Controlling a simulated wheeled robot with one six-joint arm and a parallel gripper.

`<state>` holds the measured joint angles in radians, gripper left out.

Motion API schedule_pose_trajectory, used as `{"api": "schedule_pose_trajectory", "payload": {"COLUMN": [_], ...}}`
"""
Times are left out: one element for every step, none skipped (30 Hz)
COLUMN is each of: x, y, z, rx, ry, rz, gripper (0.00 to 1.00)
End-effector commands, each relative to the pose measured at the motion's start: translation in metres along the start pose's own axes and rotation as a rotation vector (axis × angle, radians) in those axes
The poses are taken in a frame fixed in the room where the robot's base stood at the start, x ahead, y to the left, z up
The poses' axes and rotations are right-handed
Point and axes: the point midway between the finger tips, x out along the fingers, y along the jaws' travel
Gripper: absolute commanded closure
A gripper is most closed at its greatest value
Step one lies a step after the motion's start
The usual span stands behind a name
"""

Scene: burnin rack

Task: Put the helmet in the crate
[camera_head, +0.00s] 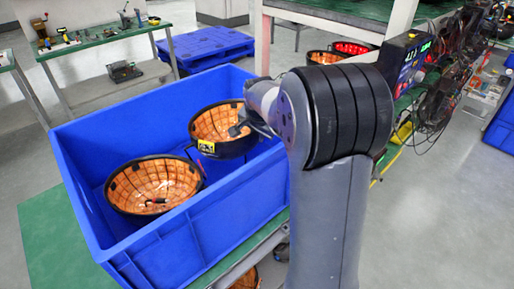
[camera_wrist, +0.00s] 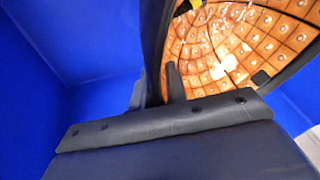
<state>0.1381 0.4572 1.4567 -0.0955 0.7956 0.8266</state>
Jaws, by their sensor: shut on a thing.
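The blue crate (camera_head: 215,208) stands on a green-topped table in the head view. One helmet (camera_head: 152,184), black-rimmed with an orange tiled inside, lies open side up in its left part. A second such helmet (camera_head: 219,128), with a yellow label on its rim, is at the crate's far right part. My gripper (camera_head: 240,128) is shut on the rim of this second helmet. In the wrist view my fingers (camera_wrist: 158,88) pinch the black rim beside the orange inside (camera_wrist: 235,45), with blue walls around. Whether this helmet touches the crate floor is hidden.
A blue pallet (camera_head: 205,45) lies on the floor behind the crate. A workbench (camera_head: 105,38) with small tools is at the back left. A shelf rack with cables and a meter (camera_head: 412,62) stands to the right of my arm.

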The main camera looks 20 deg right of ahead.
Motion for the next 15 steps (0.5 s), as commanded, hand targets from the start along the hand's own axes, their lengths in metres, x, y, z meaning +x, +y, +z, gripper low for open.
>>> {"api": "schedule_pose_trajectory", "payload": {"x": [0.002,0.004,0.008,0.012,0.016,0.022,0.026,0.031,0.036,0.038,0.041,0.043,0.043,0.044,0.044], "y": [0.000,0.001,0.002,0.003,0.004,0.006,0.007,0.008,0.010,0.010,0.011,0.011,0.011,0.011,0.011], "z": [0.001,0.001,0.003,0.005,0.006,0.009,0.010,0.012,0.014,0.015,0.015,0.016,0.017,0.017,0.017], "rx": [0.001,0.001,0.000,0.000,0.000,0.000,0.000,0.000,0.000,0.001,0.001,0.001,0.001,0.001,0.001], "ry": [0.001,0.001,0.000,-0.001,-0.001,-0.001,-0.002,-0.001,-0.002,-0.001,0.000,0.000,0.001,0.001,0.001], "rz": [-0.001,-0.001,-0.001,0.000,0.001,0.000,0.001,0.000,0.001,-0.001,-0.001,-0.001,-0.002,-0.002,-0.002], "gripper": [1.00,1.00,1.00,1.00,1.00,1.00,1.00,1.00,1.00,1.00,1.00,1.00,1.00,1.00,1.00]}}
